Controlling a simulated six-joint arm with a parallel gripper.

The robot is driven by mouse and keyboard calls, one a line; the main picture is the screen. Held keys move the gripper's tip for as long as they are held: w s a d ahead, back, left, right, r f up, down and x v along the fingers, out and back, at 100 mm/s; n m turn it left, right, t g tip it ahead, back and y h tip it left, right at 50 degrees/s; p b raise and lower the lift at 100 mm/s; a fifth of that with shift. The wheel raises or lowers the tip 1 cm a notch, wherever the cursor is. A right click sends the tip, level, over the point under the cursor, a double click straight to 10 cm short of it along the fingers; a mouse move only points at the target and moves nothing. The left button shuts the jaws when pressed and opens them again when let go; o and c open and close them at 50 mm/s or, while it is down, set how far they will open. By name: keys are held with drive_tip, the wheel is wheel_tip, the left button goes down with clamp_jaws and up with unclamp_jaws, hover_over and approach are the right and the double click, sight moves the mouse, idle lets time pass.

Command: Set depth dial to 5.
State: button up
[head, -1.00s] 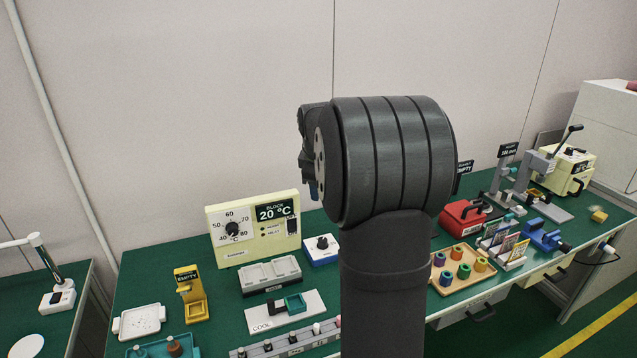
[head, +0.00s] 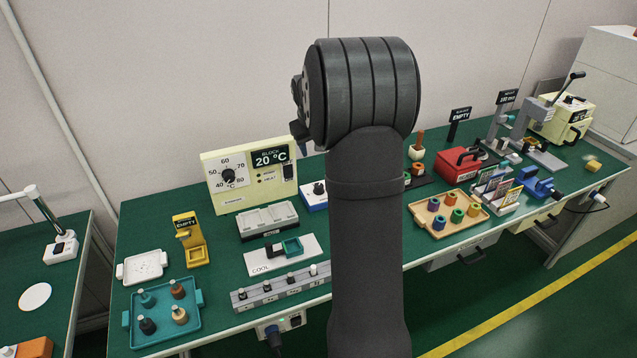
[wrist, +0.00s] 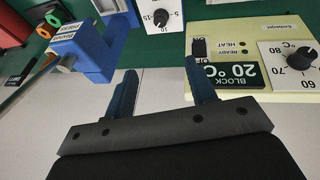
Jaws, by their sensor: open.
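A small white dial box (wrist: 162,14) with a black knob and the numbers 5, 10 and 15 shows at the top edge of the wrist view, partly cut off. No depth label is readable on it, and I cannot tell its setting. A small blue-and-white box with a black knob (head: 316,192) stands beside the cream heater in the head view, partly behind my arm. My gripper (wrist: 160,68) is open and empty, with its two blue fingers apart and below the dial box in the wrist view. In the head view, my own wrist mostly hides it.
The cream heater (head: 226,203) with its own dial and 20 °C display stands beside the dial box. A grey block (head: 268,220) and a COOL plate (head: 258,266) lie in front. A blue labelled holder (wrist: 92,50) is at the wrist view's left.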

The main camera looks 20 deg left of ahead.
drive_tip(key=w+f+m, duration=0.2)
drive_tip(key=f, duration=0.5)
drive_tip(key=w+a+f+m, duration=0.1)
drive_tip(key=w+f+m, duration=0.1)
drive_tip(key=f, duration=0.5)
drive_tip(key=w+a+f+m, duration=0.1)
drive_tip(key=w+f+m, duration=0.2)
drive_tip(key=f, duration=0.4)
drive_tip(key=shift+w+a+f, duration=0.15)
drive_tip(key=shift+w+f, duration=0.1)
drive_tip(key=shift+w, duration=0.35)
drive_tip(key=c, duration=1)
drive_tip(key=shift+o, duration=0.2)
